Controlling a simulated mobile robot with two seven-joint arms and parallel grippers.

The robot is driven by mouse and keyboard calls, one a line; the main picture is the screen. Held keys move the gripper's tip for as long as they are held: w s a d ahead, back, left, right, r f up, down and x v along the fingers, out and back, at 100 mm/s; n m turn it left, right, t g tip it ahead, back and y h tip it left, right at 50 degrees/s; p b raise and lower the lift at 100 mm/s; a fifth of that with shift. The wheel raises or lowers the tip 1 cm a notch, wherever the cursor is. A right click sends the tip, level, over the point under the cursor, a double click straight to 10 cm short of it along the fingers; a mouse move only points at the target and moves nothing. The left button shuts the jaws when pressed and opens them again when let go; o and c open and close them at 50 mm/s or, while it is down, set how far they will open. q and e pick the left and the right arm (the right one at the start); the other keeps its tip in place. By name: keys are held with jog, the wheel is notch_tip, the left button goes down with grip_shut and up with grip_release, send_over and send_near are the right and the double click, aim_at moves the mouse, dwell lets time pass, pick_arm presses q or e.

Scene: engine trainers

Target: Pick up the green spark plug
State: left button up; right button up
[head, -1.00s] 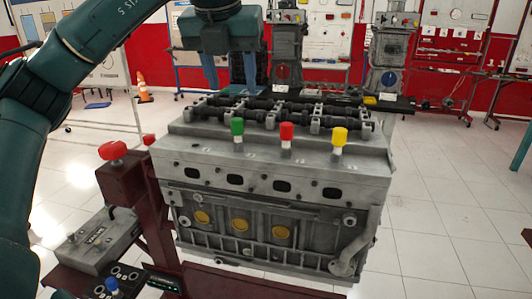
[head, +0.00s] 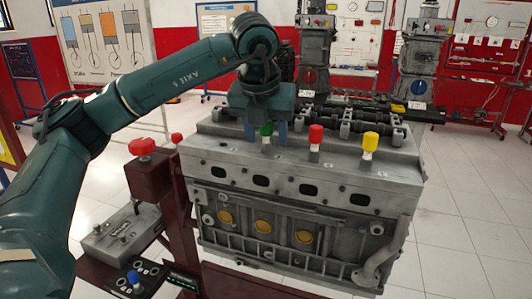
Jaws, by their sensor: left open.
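The green spark plug (head: 266,130) stands upright in the top front edge of the grey engine block (head: 300,156). My left gripper (head: 266,132) is over the block, open, with one blue finger on each side of the green plug. I cannot tell whether the fingers touch it. The gripper body hides part of the space above the plug. A red spark plug (head: 315,136) and a yellow spark plug (head: 369,145) stand to its right in the same row. My right gripper is not in view.
Black camshafts (head: 360,122) lie along the top behind the plugs. A grey control box (head: 120,232) sits at lower left.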

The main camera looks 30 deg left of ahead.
pick_arm(q)
jog(key=shift+f, duration=0.1)
grip_shut()
dwell(0.5)
